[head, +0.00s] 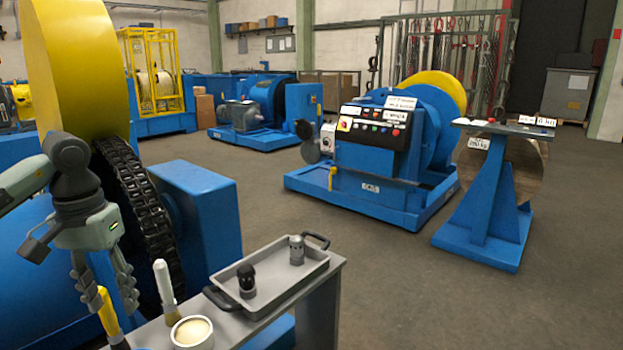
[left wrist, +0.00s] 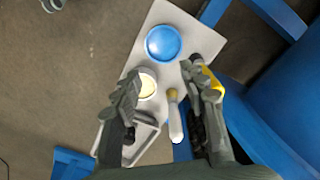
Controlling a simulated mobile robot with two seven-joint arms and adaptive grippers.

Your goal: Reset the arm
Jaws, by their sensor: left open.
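My left gripper (head: 112,302) hangs fingers down over the near end of the grey bench. Its fingers are spread apart with nothing held between them; they also show in the left wrist view (left wrist: 158,82). A yellow-handled brush (head: 108,312) is close by the fingers, and partly hidden behind one finger in the left wrist view (left wrist: 213,82). A white-handled brush (head: 164,284) stands right of the gripper. My right gripper is not in view.
The bench (head: 318,300) bears an open tin (head: 192,332), a grey tray (head: 312,277) with a dark and a grey fitting, and a blue round thing (left wrist: 163,43). A large black chain (head: 140,220) hangs beside the gripper under a yellow guard (head: 80,60). Open floor lies right.

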